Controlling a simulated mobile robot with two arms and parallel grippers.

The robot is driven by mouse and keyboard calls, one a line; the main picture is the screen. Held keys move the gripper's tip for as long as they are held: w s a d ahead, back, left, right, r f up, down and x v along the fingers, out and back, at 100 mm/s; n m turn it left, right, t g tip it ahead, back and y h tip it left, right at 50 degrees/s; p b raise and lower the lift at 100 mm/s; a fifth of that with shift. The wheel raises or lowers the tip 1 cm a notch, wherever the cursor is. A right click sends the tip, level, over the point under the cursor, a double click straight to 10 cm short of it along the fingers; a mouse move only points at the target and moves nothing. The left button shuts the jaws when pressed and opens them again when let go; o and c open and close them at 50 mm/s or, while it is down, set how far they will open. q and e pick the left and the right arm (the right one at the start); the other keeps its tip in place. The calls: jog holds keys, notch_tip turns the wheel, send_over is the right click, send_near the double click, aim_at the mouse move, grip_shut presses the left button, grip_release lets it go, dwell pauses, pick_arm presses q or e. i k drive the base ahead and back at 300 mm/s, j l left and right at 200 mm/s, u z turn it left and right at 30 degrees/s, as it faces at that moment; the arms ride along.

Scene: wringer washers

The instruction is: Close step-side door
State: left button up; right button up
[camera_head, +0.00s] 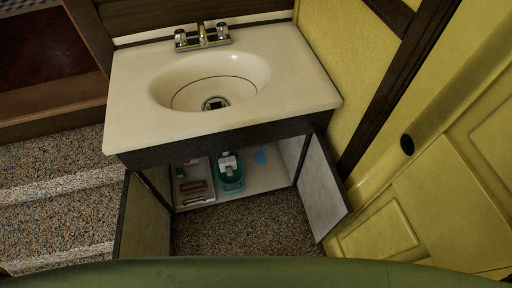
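A vanity cabinet under a cream sink has two doors, and both stand open toward me. The left door (145,218), on the side of the carpeted steps (60,200), swings out from the cabinet's left edge. The right door (322,187) shows its pale inner face and swings out from the right edge, close to the yellow wall. The cabinet interior (262,180) is visible between them. Neither of my grippers is in view.
Inside the cabinet are a teal container (230,175) and a tray (194,182) with small items. The sink (210,82) has a chrome faucet (202,37). A yellow panelled door (430,210) is at right. Speckled carpet (240,228) between the cabinet doors is clear.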

aim_at(143, 228)
jog(key=k+j+z, duration=0.1)
jog(key=k+j, duration=0.2)
jog(key=j, duration=0.3)
jog(key=k+j+z, duration=0.1)
jog(key=k+j, duration=0.2)
jog(key=j, duration=0.3)
jog(key=k+j+z, duration=0.1)
jog(key=k+j, duration=0.25)
jog(key=j, duration=0.25)
jog(key=k+j+z, duration=0.1)
jog(key=k+j, duration=0.25)
jog(key=j, duration=0.2)
jog(key=k+j+z, duration=0.1)
jog(key=k+j, duration=0.3)
jog(key=j, duration=0.1)
